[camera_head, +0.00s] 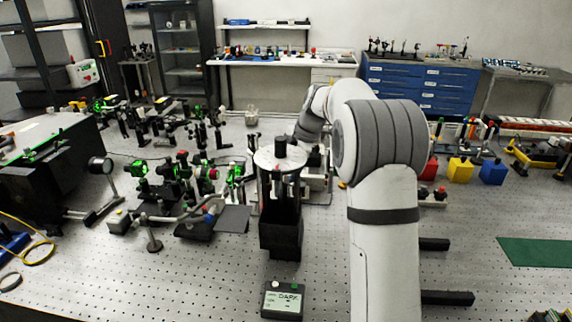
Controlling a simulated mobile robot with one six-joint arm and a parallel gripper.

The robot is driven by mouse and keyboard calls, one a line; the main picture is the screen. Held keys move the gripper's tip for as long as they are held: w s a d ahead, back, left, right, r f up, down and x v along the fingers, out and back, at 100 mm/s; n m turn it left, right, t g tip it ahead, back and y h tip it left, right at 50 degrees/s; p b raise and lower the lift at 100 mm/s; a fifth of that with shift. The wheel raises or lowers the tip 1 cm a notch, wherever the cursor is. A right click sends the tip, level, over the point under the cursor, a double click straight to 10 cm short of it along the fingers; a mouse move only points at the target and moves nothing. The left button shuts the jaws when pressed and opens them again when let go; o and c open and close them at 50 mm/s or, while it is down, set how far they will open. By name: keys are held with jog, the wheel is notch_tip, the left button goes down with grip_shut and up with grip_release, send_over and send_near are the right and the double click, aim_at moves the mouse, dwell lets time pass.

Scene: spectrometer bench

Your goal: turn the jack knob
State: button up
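My arm rises from the lower right, bends at a large grey-banded joint and reaches away toward the middle of the bench. My gripper (306,146) is at its far end, small and dark, partly behind the round-topped black device (281,215). I cannot make out its fingers or whether they hold anything. What looks like a jack (317,184), a low stand with a light plate, is just below and right of the arm's end. Its knob cannot be made out; the device and my arm cover parts of this area.
A small box reading DARK (285,300) sits in front of the device. Optics mounts with green light (172,172) crowd the left. Yellow (460,170) and blue (493,172) blocks stand right of my arm. A green mat (535,252) lies at right; the bench around it is mostly clear.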

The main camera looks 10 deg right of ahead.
jog(key=n+h+p, duration=0.1)
jog(key=w+a+n+g+h+p, duration=0.1)
jog(key=p, duration=0.1)
jog(key=n+h+p, duration=0.1)
jog(key=n+p, duration=0.1)
jog(key=shift+w+a+r+g+h, duration=0.15)
jog(key=shift+w+r+g+h, duration=0.1)
jog(key=shift+r+g+h, duration=0.15)
jog(key=shift+w+f, duration=0.1)
jog(key=shift+w, duration=0.1)
jog(key=shift+s+f, duration=0.2)
jog(key=shift+f, duration=0.4)
notch_tip(320, 180, down, 6)
jog(key=shift+w+f+p, duration=0.1)
jog(key=shift+f+p, duration=0.1)
jog(key=shift+p, duration=0.6)
